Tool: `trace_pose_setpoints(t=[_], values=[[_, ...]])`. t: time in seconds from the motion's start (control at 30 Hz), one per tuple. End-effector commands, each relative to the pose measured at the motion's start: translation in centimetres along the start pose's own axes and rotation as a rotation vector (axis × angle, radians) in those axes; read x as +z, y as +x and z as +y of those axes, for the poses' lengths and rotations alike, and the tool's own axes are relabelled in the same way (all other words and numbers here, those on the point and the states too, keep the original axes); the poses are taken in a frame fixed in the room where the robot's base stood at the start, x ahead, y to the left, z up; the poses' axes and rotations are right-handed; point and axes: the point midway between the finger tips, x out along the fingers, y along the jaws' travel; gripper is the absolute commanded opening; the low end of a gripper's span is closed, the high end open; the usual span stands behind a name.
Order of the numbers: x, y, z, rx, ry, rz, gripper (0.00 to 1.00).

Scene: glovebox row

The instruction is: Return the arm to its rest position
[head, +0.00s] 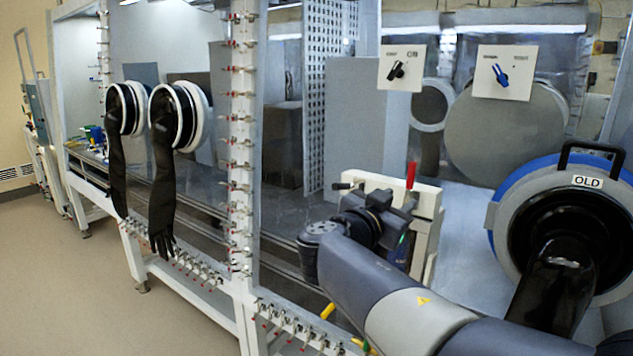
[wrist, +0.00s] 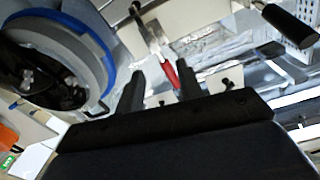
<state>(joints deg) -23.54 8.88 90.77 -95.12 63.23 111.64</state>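My arm reaches in from the lower right of the head view and bends at a dark elbow joint. Its wrist end is in front of a pale box-like fixture (head: 428,205). In the wrist view, my gripper (wrist: 160,84) shows two dark fingers with a wide gap between them, so it is open. A lever with a red handle (wrist: 171,74) shows beyond the gap, and I see no finger closed on it. The red handle (head: 411,174) also stands up from the fixture in the head view. The fingertips are hidden in the head view.
A port ring marked OLD with a black glove (head: 560,270) is close to my arm at right. Two panels with a black knob (head: 398,70) and a blue knob (head: 500,75) hang above. Black gloves (head: 163,190) hang at left. The left floor (head: 70,290) is clear.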

Motion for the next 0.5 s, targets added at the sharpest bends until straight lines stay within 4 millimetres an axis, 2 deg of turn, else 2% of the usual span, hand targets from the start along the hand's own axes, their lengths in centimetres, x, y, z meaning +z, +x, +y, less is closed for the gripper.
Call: trace_pose_setpoints(t=[0.03,0.2,0.5], values=[[0.1,-0.8,-0.1,-0.004,0.003,0.0,0.35],[0.0,-1.8,0.0,-0.001,0.002,-0.002,0.35],[-0.1,-2.0,0.0,0.001,0.001,-0.003,0.35]])
